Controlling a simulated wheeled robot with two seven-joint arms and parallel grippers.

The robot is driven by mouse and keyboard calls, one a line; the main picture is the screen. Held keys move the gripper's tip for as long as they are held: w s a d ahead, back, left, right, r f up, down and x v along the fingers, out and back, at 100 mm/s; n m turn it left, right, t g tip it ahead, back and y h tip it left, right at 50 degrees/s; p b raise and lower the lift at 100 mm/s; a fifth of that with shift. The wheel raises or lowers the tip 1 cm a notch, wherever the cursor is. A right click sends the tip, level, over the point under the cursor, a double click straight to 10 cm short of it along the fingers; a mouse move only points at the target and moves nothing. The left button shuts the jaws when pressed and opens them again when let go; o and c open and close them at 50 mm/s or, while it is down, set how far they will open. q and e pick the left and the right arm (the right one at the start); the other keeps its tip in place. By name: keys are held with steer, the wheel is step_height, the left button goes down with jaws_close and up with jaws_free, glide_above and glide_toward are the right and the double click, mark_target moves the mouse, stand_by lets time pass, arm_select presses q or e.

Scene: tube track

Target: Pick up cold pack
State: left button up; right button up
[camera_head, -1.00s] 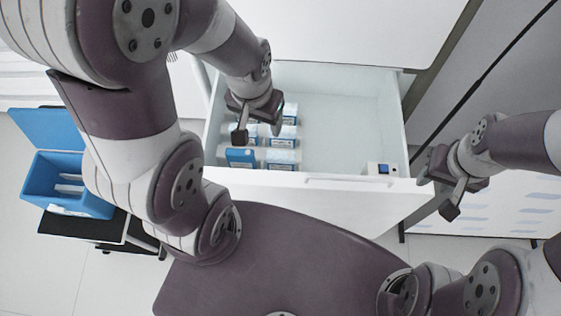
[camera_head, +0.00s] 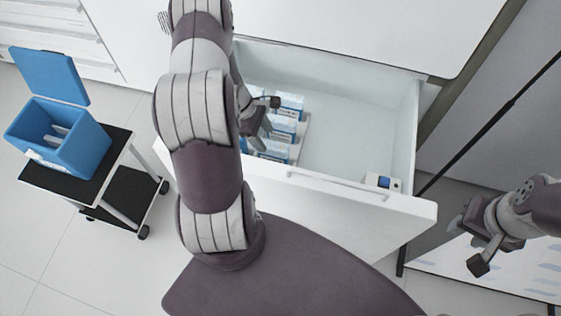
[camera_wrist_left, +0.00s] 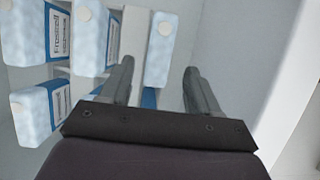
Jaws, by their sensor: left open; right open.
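Several cold packs (camera_head: 283,128), pale blue-white with blue labels, stand in rows at the left of the open white drawer (camera_head: 360,125). My left gripper (camera_head: 264,124) is open over the left packs, and its arm hides part of them. In the left wrist view, one cold pack (camera_wrist_left: 161,42) with a white cap lies in the gap between the two open fingers (camera_wrist_left: 158,75); I cannot tell whether they touch it. Other packs (camera_wrist_left: 95,38) stand to its left. My right gripper (camera_head: 464,243) is open and empty, right of the drawer.
A small white and blue device (camera_head: 382,181) sits at the drawer's front right. A blue open cooler box (camera_head: 62,135) stands on a black-topped cart (camera_head: 112,160) at the left.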

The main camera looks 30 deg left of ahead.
mark_target(275, 151)
arm_select(q)
steer(key=b+x, duration=0.1)
steer(key=x, duration=0.8)
steer(key=shift+w+r, duration=0.1)
steer(key=shift+r, duration=0.1)
jaws_close()
